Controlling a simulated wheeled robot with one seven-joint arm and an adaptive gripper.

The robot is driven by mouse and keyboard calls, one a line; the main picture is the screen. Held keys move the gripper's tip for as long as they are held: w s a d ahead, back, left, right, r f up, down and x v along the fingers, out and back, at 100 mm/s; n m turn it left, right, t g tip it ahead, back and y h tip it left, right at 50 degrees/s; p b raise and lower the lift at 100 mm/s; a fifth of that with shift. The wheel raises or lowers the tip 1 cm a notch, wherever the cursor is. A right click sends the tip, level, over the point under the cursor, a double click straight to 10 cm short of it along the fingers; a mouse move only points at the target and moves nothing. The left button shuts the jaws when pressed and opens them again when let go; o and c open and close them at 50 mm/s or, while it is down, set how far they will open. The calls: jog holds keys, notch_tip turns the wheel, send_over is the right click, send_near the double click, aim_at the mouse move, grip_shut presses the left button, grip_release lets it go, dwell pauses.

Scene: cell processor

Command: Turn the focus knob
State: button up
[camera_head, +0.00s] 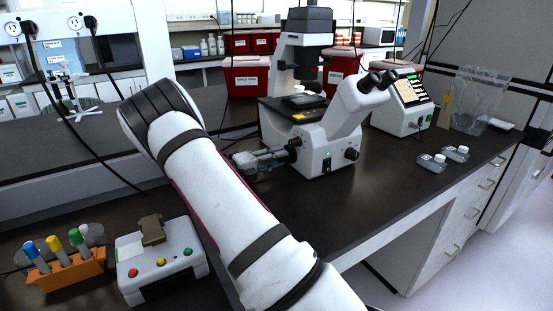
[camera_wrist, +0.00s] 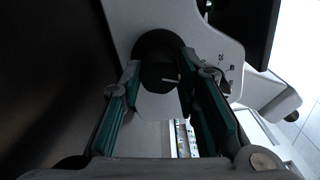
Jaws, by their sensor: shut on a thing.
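The microscope (camera_head: 325,135) is white with a black stage and stands on the dark bench in the head view. My gripper (camera_head: 286,152) reaches its left side from the left, with the arm crossing the bench. In the wrist view, the black round focus knob (camera_wrist: 158,50) with a short white mark sits on the white microscope body. My gripper's green-lined fingers (camera_wrist: 160,76) lie on both sides of the knob, shut on it. Printed numbers show on the body to the right of the knob. In the head view, this knob is hidden behind my gripper.
A second black knob (camera_head: 351,154) shows on the microscope's right side. A control box (camera_head: 160,262) and an orange tube rack (camera_head: 66,272) stand at the front left. Two clear flasks (camera_head: 432,162) lie at right. The bench in front of the microscope is clear.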

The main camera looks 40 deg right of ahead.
jog(key=shift+w+n, duration=0.1)
jog(key=shift+n, duration=0.2)
jog(key=o, duration=1.2)
jog(key=v, duration=1.2)
jog(key=shift+f, duration=0.1)
